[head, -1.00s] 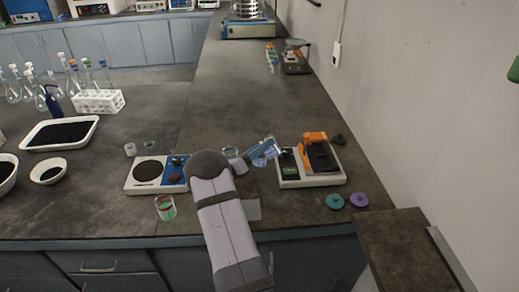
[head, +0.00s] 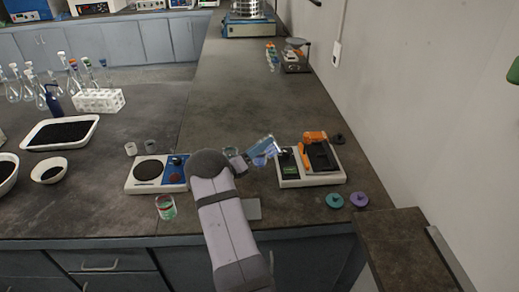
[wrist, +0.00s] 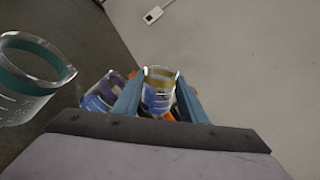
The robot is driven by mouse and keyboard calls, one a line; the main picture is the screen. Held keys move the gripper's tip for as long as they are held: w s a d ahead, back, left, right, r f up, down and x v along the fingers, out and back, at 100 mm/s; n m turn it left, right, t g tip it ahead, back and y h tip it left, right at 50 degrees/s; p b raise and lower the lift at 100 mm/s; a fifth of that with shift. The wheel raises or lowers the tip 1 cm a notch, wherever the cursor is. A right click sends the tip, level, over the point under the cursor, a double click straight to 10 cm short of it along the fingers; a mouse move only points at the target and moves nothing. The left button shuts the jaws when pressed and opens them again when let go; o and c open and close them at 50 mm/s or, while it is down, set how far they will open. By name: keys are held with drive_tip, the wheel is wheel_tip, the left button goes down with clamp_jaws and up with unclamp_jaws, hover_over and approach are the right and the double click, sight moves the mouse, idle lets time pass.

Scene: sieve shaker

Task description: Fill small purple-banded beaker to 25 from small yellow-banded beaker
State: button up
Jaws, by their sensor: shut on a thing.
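My gripper (wrist: 160,100) is shut on the small yellow-banded beaker (wrist: 159,77), which sits between the blue fingers in the wrist view. In the head view my gripper (head: 266,147) is beside the left end of the right-hand scale, and the beaker in it is hard to make out. The wrist view is strongly slanted. The small purple-banded beaker (wrist: 103,91) is just left of the fingers there, partly hidden by one. I cannot tell whether the two beakers touch, nor read any liquid level.
A larger teal-banded beaker (wrist: 30,82) stands left of the gripper. A scale with orange parts (head: 310,181) is on the right, a white and blue device (head: 140,187) on the left. A beaker with green contents (head: 166,208) stands near the front edge. Teal (head: 335,201) and purple (head: 359,200) lids lie right.

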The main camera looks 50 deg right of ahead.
drive_tip(key=shift+w+r+n+t+p, duration=0.2)
drive_tip(key=shift+r+n+p, duration=0.1)
drive_tip(key=shift+n+p, duration=0.7)
drive_tip(key=shift+w+r+n+t+p, duration=0.1)
drive_tip(key=shift+r+n+t+p, duration=0.15)
drive_tip(key=shift+n+p, duration=0.75)
idle(4.2)
drive_tip(key=shift+f+b, duration=0.1)
drive_tip(key=shift+b, duration=0.4)
drive_tip(key=m+b, duration=0.2)
drive_tip(key=m+g+b, duration=0.1)
drive_tip(key=shift+s+f+m, duration=0.25)
drive_tip(key=shift+f+m, duration=0.15)
drive_tip(key=shift+f, duration=0.1)
